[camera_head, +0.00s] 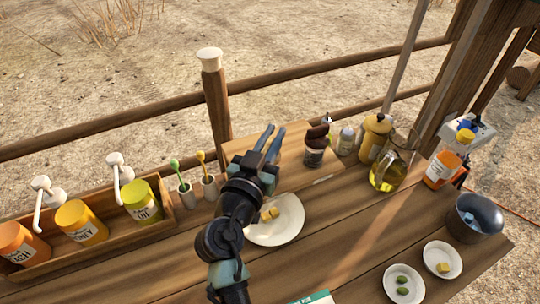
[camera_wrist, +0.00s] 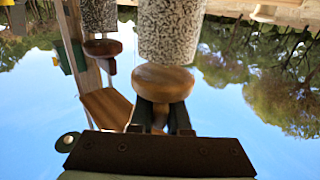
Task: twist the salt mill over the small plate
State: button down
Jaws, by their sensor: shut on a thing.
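In the wrist view, which is upside down, a mill with a speckled grey-white body (camera_wrist: 170,25) and a round wooden top (camera_wrist: 163,82) is at my fingertips. I take it for the salt mill. My gripper (camera_wrist: 160,118) is shut on its narrow wooden knob. In the head view my gripper (camera_head: 273,145) is over a wooden board, and I cannot make out the mill there. Two small white plates stand at the front right, one with green pieces (camera_head: 392,292), one with a yellow piece (camera_head: 456,268). A larger plate (camera_head: 288,232) with yellow pieces lies partly behind my arm.
A similar speckled mill (camera_wrist: 98,15) shows in the wrist view. A dark bowl (camera_head: 490,212) is at right. A crate (camera_head: 110,240) of bottles is at left.

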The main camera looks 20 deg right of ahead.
jog(key=m+g+h+b, duration=0.1)
jog(key=b, duration=0.1)
jog(key=m+g+h+b, duration=0.1)
jog(key=b, duration=0.1)
jog(key=m+g+h+b, duration=0.1)
jog(key=b, duration=0.1)
jog(key=shift+s+d+f+g+b, duration=0.15)
jog(key=shift+s+f+g+b, duration=0.05)
jog(key=shift+f+g+b, duration=0.1)
jog(key=m+g+h+b, duration=0.1)
jog(key=g+b, duration=0.1)
jog(key=b, duration=0.1)
jog(key=m+g+h+b, duration=0.1)
jog(key=m+g+b, duration=0.1)
jog(key=g+b, duration=0.1)
jog(key=shift+s+d, duration=0.2)
jog(key=shift+s, duration=0.2)
jog(key=m+g+b, duration=0.2)
jog(key=g+b, duration=0.1)
jog(key=shift+s+d+r+m+h, duration=0.1)
jog(key=shift+s+r+m+h, duration=0.1)
jog(key=shift+s+m+h, duration=0.15)
jog(key=shift+s+r+m+g+b, duration=0.15)
jog(key=shift+m+g+b, duration=0.35)
jog(key=shift+g, duration=0.45)
jog(key=shift+s+m+g+b, duration=0.2)
jog(key=shift+m+g, duration=0.35)
jog(key=shift+g, duration=0.4)
jog(key=c, duration=0.9)
grip_release()
